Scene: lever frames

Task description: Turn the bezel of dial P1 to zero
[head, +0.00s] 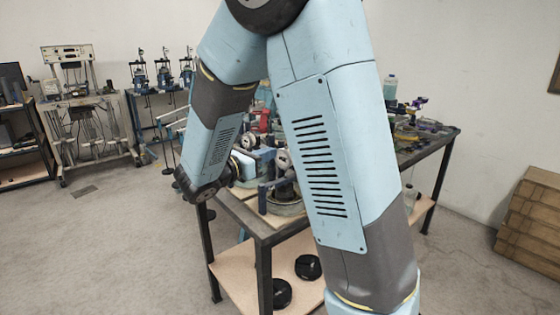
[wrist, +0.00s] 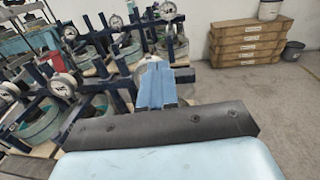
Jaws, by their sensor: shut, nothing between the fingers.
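Several dials with round white faces stand on dark blue lever frames on the workbench. In the wrist view one dial (wrist: 62,87) is at the left, and another dial (wrist: 168,8) is at the top. In the head view a dial (head: 283,160) shows between my arm links. No label is readable, so I cannot tell which one is P1. My gripper (wrist: 155,68) shows in the wrist view as blue fingers, shut and empty. A pale round shape lies just beyond its tips, partly hidden; I cannot tell whether they touch it.
The workbench (head: 250,225) is crowded with frames and round bases. Black round objects (head: 308,267) lie on its lower shelf. Stacked cardboard boxes (wrist: 246,40) stand by the wall, with a grey bin (wrist: 293,50) beside them. Open floor lies around the bench.

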